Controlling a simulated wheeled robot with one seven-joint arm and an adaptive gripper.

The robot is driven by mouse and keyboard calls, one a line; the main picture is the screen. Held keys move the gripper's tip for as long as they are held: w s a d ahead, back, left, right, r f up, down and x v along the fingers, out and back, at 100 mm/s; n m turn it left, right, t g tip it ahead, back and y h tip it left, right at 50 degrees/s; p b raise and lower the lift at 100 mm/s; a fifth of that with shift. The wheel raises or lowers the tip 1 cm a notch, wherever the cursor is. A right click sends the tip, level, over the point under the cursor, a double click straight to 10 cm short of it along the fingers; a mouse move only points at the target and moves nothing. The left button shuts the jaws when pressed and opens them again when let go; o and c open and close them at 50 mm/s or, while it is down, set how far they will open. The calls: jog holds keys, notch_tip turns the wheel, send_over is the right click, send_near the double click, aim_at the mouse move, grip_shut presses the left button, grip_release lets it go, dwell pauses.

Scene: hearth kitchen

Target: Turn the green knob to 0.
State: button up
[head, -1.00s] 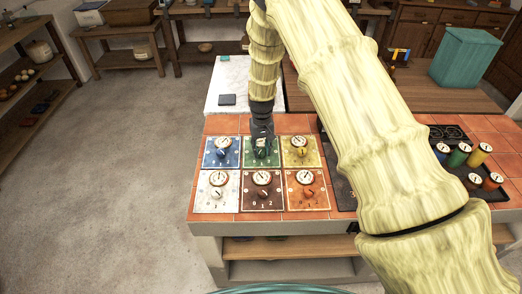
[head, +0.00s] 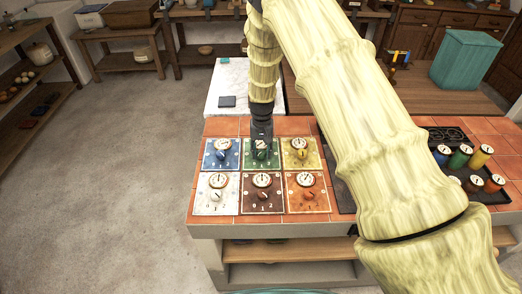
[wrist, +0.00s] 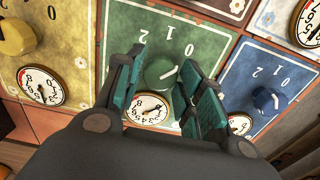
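The green panel (wrist: 200,22) fills the middle of the wrist view, with the numbers 2, 1 and 0 and a dial (wrist: 148,108). Its round green knob (wrist: 162,73) has a white mark that points toward the 0 side; whether it lines up exactly is unclear. My gripper (wrist: 160,84) is open, one teal-padded finger on each side of the knob. The right finger is close to the knob; contact cannot be told. In the head view my gripper (head: 262,146) points down over the green panel (head: 247,162) and hides part of it.
A blue panel (head: 212,146) and a yellow panel (head: 313,154) flank the green one. White (head: 203,203), brown (head: 250,202) and orange (head: 297,204) panels lie in front. A black tray (head: 496,197) with coloured jars is at the right of the tiled counter.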

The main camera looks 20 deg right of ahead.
aim_at(261, 152)
jog(key=shift+o, duration=0.7)
jog(key=shift+r, duration=0.1)
notch_tip(261, 152, up, 12)
dwell(0.5)
